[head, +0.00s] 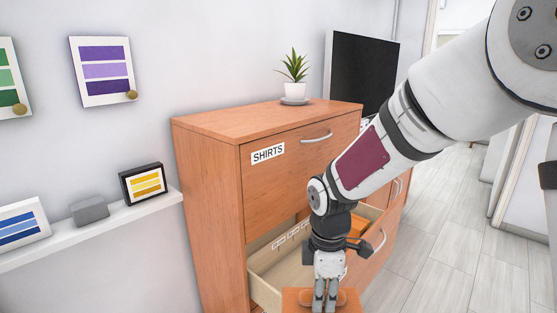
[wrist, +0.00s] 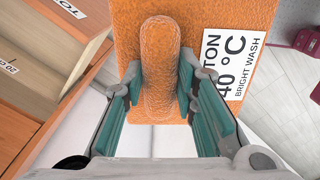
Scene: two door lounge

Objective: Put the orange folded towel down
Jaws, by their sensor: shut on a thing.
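The orange folded towel (wrist: 212,18) fills the top middle of the wrist view. It has a rounded raised ridge along its middle and a white printed label reading "40 °C BRIGHT WASH". My gripper (wrist: 160,85) has its two teal-padded fingers shut on that ridge, one on each side. In the head view the towel (head: 352,298) shows at the bottom edge under my gripper (head: 325,298), in front of the open drawer, and is partly cut off by the frame. Whether anything touches the towel from below is hidden.
A wooden dresser (head: 208,200) has a closed top drawer marked SHIRTS and an open drawer (head: 265,290) below, with small labels inside. Another orange item (head: 358,224) lies in that drawer, partly behind my arm. A wall shelf (head: 90,236) is left; open floor (head: 440,250) is right.

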